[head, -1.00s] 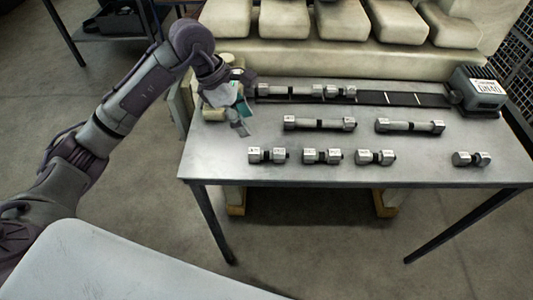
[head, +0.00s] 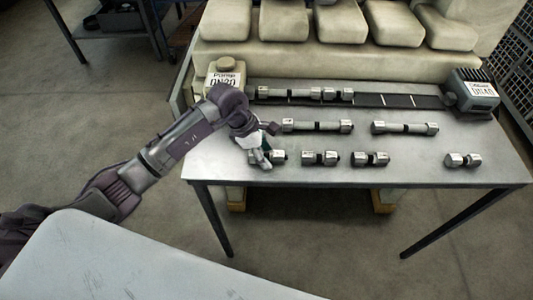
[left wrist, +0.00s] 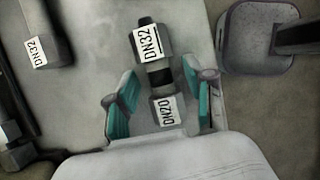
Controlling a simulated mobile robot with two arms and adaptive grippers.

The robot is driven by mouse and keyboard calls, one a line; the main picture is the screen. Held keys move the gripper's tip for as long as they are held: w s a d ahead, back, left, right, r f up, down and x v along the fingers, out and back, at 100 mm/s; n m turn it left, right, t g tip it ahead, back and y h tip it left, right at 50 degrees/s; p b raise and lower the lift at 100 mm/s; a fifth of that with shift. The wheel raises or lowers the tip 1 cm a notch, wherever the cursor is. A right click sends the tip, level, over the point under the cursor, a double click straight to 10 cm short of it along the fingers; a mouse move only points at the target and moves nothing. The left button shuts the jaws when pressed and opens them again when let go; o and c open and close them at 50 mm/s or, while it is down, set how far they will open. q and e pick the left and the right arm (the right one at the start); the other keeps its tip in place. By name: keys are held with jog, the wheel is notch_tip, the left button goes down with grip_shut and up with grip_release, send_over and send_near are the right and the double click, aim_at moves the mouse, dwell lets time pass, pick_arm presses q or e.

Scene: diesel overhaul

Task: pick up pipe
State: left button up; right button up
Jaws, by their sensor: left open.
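Several grey pipes with labelled square ends lie on the metal table (head: 330,178). My left gripper (head: 262,158) is low over the leftmost short pipe of the front row (head: 280,157) and partly hides it. In the left wrist view this short pipe (left wrist: 158,76) has a dark middle band and ends marked DN32 and DN20. The open teal fingers of my left gripper (left wrist: 163,103) stand on both sides of its DN20 end, with gaps. Other front-row pipes include a short one (head: 320,158), another (head: 370,159) and one far right (head: 462,160). My right gripper is not in view.
Two longer pipes lie behind, at the middle (head: 318,127) and right (head: 405,128). A dark rail (head: 400,100) with pipe pieces (head: 300,94) runs along the back between the DN20 pump block (head: 225,78) and the DN40 box (head: 472,90). The table's front strip is clear.

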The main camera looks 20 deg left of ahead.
pick_arm(q)
grip_shut()
jog(key=shift+r, duration=0.1)
dwell(0.3)
